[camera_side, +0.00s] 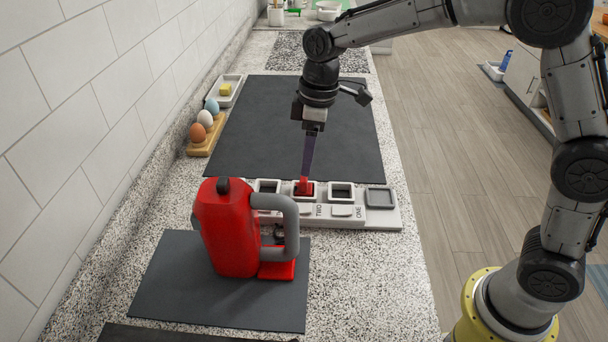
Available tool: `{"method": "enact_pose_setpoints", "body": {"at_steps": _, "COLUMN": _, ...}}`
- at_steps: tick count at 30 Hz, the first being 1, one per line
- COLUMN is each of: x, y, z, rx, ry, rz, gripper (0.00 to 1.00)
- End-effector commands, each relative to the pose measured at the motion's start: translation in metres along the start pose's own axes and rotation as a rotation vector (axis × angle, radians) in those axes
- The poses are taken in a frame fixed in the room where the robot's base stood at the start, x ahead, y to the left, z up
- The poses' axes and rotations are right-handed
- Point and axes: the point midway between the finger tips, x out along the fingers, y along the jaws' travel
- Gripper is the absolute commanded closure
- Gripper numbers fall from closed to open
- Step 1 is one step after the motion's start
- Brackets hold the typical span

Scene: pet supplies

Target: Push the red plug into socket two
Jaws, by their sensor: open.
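The label TWO (319,211) is just below and to the right of that socket. The plug stands in the socket's dark square opening; how deep it sits I cannot tell. My gripper (307,174) points down directly above the plug, its tip touching or very near the plug's top. The jaws are open, though seen edge-on from here. The label ONE (358,211) is by the socket (341,191) to the right.
A red kettle with a grey handle (228,230) stands on a dark mat (175,285) in front of the strip. A larger dark mat (290,120) behind it is bare. Eggs in a wooden holder (205,143) and a white dish (229,92) line the wall side.

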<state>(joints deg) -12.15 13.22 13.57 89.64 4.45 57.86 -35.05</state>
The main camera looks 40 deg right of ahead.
Motion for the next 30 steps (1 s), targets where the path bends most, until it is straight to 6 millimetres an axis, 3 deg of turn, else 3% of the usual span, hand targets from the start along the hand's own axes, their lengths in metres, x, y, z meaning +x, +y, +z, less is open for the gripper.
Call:
{"method": "enact_pose_setpoints", "body": {"at_steps": 6, "x": 0.038, "y": -0.001, "z": 0.001, "rx": 0.0, "ry": -0.003, "rz": -0.002, "gripper": 0.4}}
{"method": "enact_pose_setpoints", "body": {"at_steps": 12, "x": 0.059, "y": 0.0, "z": 0.0, "rx": 0.0, "ry": -0.002, "rz": -0.001, "gripper": 0.4}}
{"method": "enact_pose_setpoints", "body": {"at_steps": 24, "x": 0.066, "y": 0.0, "z": 0.0, "rx": 0.0, "ry": 0.0, "rz": 0.0, "gripper": 0.4}}
{"method": "enact_pose_setpoints", "body": {"at_steps": 26, "x": 0.066, "y": 0.0, "z": 0.0, "rx": 0.0, "ry": 0.0, "rz": 0.0, "gripper": 0.47}}
{"method": "enact_pose_setpoints", "body": {"at_steps": 30, "x": 0.066, "y": 0.0, "z": 0.0, "rx": 0.0, "ry": 0.0, "rz": 0.0, "gripper": 0.72}}
